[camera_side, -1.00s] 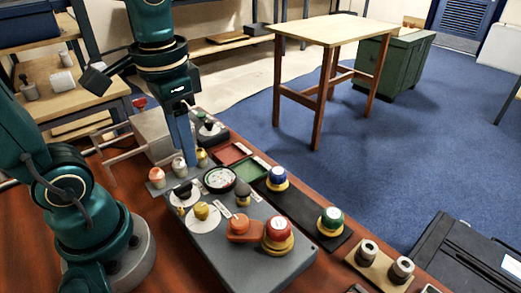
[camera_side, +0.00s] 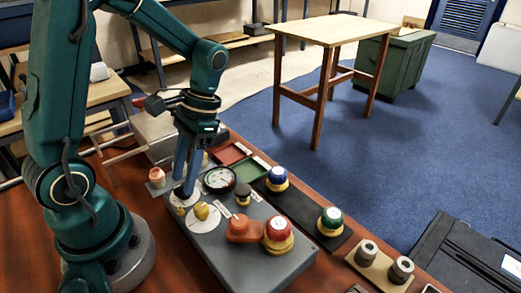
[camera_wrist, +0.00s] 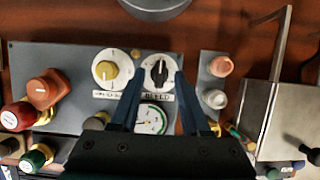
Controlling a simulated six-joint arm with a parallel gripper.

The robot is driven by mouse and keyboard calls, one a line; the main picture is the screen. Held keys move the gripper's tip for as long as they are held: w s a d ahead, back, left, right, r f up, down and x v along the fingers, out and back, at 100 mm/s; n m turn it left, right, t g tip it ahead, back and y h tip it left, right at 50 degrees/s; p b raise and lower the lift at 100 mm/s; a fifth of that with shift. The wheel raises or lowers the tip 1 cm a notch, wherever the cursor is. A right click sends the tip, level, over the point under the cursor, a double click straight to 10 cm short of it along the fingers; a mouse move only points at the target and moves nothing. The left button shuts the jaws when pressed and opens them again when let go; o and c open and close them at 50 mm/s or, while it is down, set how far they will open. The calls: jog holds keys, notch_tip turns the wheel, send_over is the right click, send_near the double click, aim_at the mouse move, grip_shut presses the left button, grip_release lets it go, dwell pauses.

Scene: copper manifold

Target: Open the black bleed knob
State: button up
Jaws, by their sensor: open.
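The black bleed knob (camera_wrist: 158,73) sits on a white dial marked BLEED, its pointer bar running up and down in the wrist view. My gripper (camera_wrist: 159,76) is open, with one finger to each side of the knob in that view. In the side view my gripper (camera_side: 181,192) points down over the panel's far-left part. Its fingers hide most of the black knob there, and only part of its white dial shows. I cannot tell whether the fingers touch the knob.
A yellow knob (camera_side: 201,211) on its own white dial is close beside. A round gauge (camera_side: 219,179) and an orange-red valve (camera_side: 240,229) are on the same grey panel (camera_side: 262,267). Small capped fittings (camera_side: 157,177) stand past the panel's left end.

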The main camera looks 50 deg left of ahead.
jog(key=shift+s+f, duration=0.2)
jog(key=shift+f, duration=0.2)
grip_shut()
